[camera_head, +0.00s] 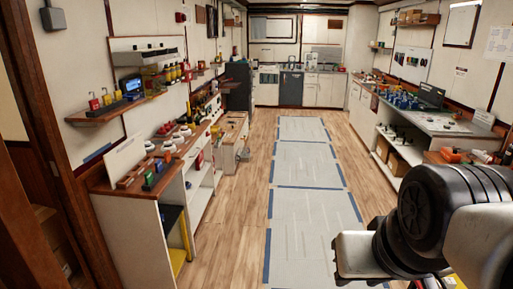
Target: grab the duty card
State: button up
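I cannot make out for certain which thing is the duty card. A white card or sign (124,158) stands tilted at the near end of the left counter; its writing is too small to read. A white sheet (499,43) hangs on the right wall, and a framed sheet (461,24) hangs left of it. Part of my arm shows large at the lower right. My gripper's fingers do not show, and the arm hides part of the right side.
The left counter (101,185) holds several small coloured items; a crowded shelf (112,111) hangs above it. The right workbench (441,124) carries blue parts. Cabinets (325,90) line the back. The middle floor, with grey mats (304,166) edged in blue, is clear.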

aim_at(149, 178)
jog(key=i+u, duration=0.3)
jog(key=i, duration=0.45)
jog(key=i+l+u, duration=0.25)
jog(key=i, duration=0.55)
jog(key=i+u, duration=0.7)
jog(key=u, duration=0.2)
jog(key=i+l+u, duration=0.2)
jog(key=i+u, duration=0.25)
jog(key=i+l+u, duration=0.2)
jog(key=u, duration=0.25)
jog(key=i+l+u, duration=0.3)
jog(key=u, duration=0.2)
jog(key=i+l, duration=0.05)
jog(key=i, duration=0.05)
